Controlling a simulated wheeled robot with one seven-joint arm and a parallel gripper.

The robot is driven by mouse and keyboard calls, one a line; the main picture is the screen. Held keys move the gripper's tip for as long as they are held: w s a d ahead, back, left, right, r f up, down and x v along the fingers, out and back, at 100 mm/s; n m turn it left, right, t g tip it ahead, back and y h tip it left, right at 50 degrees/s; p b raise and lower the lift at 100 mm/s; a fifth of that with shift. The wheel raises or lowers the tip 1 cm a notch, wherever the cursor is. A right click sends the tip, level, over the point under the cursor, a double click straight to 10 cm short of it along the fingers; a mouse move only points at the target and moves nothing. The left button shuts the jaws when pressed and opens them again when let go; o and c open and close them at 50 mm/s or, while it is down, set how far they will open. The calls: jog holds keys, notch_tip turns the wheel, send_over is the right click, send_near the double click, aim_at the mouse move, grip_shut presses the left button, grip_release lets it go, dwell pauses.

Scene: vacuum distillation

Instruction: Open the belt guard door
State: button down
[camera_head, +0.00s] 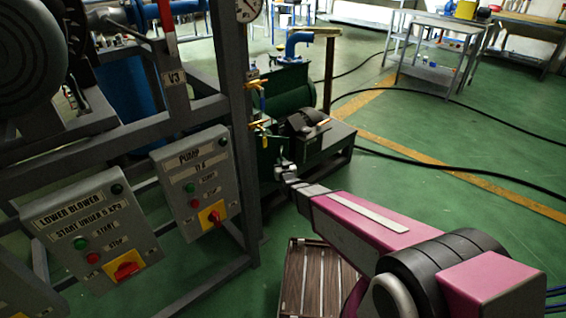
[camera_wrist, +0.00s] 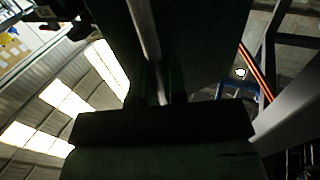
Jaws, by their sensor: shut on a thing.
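My gripper (camera_head: 284,164) is at the green pump unit, at its near face, left of the black rounded housing (camera_head: 303,123). In the wrist view my gripper (camera_wrist: 160,92) is shut on a thin pale bar (camera_wrist: 145,35) that runs up between its fingers. The bar looks like the handle of the belt guard door, but the view is too dark to be sure. A dark panel (camera_wrist: 205,35) behind the bar is likely the door. The door's edges and hinge cannot be made out, and it looks closed.
The grey pump control box (camera_head: 195,180) and lower blower box (camera_head: 90,232) hang on a steel frame left of my arm. A slatted wooden pallet (camera_head: 305,280) lies on the floor below my arm. Black hoses (camera_head: 455,172) cross the open green floor to the right.

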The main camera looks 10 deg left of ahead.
jog(key=s+a+m+t+h, duration=0.1)
jog(key=s+a+m+h, duration=0.1)
jog(key=s+a+h, duration=0.1)
jog(key=shift+s+a+m+h, duration=0.3)
jog(key=shift+s+h, duration=0.2)
jog(key=shift+s, duration=0.55)
dwell(0.5)
jog(key=c, duration=1.2)
grip_release()
jog(key=shift+d, duration=0.1)
jog(key=shift+s, duration=0.15)
